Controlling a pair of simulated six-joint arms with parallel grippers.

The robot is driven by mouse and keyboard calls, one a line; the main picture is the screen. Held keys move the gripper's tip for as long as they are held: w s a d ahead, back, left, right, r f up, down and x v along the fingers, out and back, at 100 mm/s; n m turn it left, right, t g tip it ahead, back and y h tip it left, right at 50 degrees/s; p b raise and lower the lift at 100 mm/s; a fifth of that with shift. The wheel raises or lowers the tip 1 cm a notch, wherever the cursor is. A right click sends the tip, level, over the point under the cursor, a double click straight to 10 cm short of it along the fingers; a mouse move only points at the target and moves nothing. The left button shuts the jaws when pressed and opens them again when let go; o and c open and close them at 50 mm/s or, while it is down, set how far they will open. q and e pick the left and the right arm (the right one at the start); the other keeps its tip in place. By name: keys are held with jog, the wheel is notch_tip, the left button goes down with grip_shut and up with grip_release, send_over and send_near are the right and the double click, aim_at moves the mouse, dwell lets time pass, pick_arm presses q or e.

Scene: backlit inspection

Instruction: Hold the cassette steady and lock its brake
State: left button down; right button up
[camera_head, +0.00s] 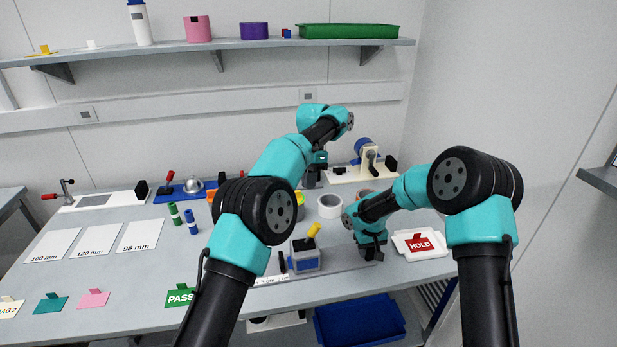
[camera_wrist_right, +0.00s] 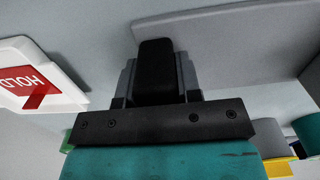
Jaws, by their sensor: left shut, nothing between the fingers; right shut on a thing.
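A small grey box with a blue front (camera_head: 305,263) stands near the middle of the table's front part. A yellow lever (camera_head: 313,230) leans up to the right from its top; I take this box for the cassette. My left gripper (camera_head: 314,180) is at the back of the table, far behind the box, shut and empty, partly hidden by my left arm.
A white tray with a red HOLD card (camera_head: 419,244) lies right of my right gripper. A cream stand with a blue reel (camera_head: 364,148) is at the back right.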

jog(key=o, duration=1.1)
jog(key=shift+r, duration=0.15)
notch_tip(320, 180, up, 12)
jog(key=shift+f, duration=0.15)
jog(key=shift+d, duration=0.1)
